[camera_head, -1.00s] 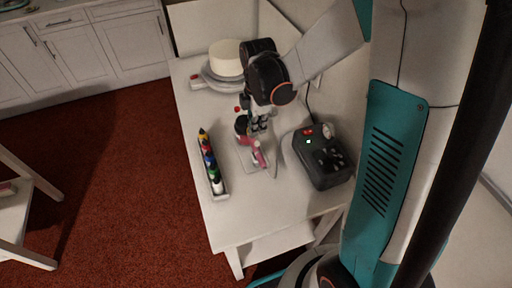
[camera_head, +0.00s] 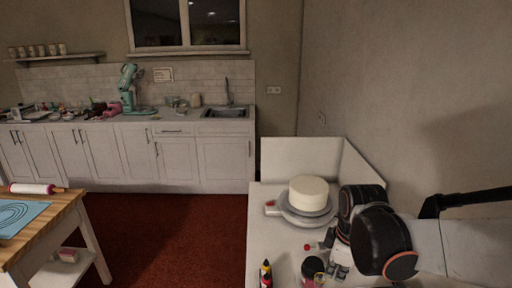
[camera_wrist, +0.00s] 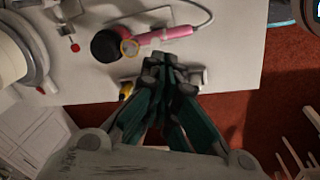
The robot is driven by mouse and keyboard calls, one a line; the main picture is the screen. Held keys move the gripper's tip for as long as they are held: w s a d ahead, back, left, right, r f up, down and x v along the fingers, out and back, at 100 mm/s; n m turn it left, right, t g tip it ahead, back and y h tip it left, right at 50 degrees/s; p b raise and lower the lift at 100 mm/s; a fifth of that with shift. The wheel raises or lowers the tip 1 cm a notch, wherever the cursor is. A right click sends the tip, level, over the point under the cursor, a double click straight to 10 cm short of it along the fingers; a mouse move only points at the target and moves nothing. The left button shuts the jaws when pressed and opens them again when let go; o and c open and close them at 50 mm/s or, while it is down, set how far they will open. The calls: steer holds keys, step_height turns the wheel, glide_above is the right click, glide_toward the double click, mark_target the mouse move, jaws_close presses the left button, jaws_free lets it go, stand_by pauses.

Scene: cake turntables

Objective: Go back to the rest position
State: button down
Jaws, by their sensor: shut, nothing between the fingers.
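My gripper (camera_wrist: 170,72) is shut and empty in the wrist view, with its fingertips over the white table (camera_wrist: 232,62). A pink tool (camera_wrist: 178,32) with a cable and a dark round-topped item (camera_wrist: 105,46) lie just beyond the fingertips, apart from them as far as I can tell. In the head view my gripper (camera_head: 339,262) shows at the lower right, partly hidden by my arm's dark joints. A white round cake (camera_head: 308,192) stands on a grey turntable (camera_head: 290,213) behind it.
Dark and yellow-tipped bottles (camera_head: 265,272) stand at the table's near left. A red knob (camera_wrist: 75,47) lies near the turntable. A wooden-topped table (camera_head: 40,228) with a rolling pin (camera_head: 32,189) stands at left. Red floor between the tables is clear.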

steer(key=s+r+m+t+b, duration=0.3)
steer(key=s+r+m+t, duration=0.2)
steer(key=s+m, duration=0.6)
steer(key=shift+s+m, duration=0.15)
steer(key=shift+m, duration=0.55)
stand_by(1.0)
